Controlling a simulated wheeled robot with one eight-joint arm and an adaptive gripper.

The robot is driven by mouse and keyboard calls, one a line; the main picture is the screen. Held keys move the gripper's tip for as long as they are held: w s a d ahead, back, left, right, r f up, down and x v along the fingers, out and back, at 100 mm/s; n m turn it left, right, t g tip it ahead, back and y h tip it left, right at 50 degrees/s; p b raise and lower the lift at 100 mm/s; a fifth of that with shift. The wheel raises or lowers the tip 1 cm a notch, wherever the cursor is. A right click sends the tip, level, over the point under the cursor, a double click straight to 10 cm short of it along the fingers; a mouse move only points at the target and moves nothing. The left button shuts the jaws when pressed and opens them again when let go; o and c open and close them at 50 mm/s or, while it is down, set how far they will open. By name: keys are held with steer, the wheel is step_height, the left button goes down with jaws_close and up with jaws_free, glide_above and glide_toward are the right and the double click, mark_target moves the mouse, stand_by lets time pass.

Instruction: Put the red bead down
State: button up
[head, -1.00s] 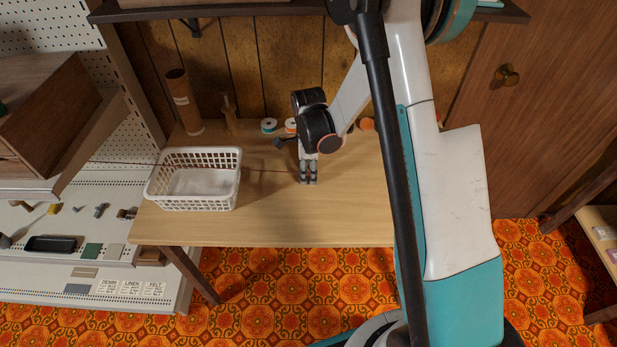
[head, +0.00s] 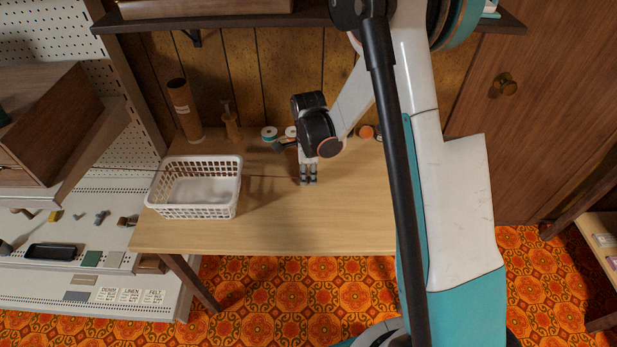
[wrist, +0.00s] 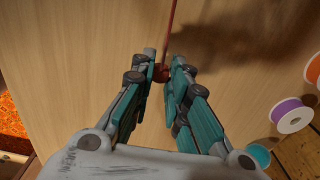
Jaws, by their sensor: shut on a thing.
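The red bead (wrist: 161,73) is a small dark red ball between my fingertips in the wrist view. A thin red cord (wrist: 170,30) runs from it toward the top of that view. My gripper (wrist: 160,76) is shut on the bead, over the wooden table (wrist: 80,60). In the head view my gripper (head: 308,181) points down over the middle of the table (head: 270,228), right of the white basket. The bead itself is too small to make out there. The gap between bead and tabletop is hard to judge.
The red cord (head: 268,177) stretches left over the white basket (head: 195,212). A brown tube (head: 186,112) and a wooden item (head: 232,125) stand at the back left. Thread spools (head: 269,132) line the back edge. The table's front is clear.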

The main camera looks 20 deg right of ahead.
mark_target(309, 178)
step_height(309, 178, up, 18)
steer(key=p, duration=0.6)
steer(key=s+f+n, duration=0.2)
steer(key=f+n, duration=0.1)
steer(key=n, duration=0.7)
steer(key=s+f+n, duration=0.3)
steer(key=n, duration=0.8)
steer(key=shift+s+n, duration=0.3)
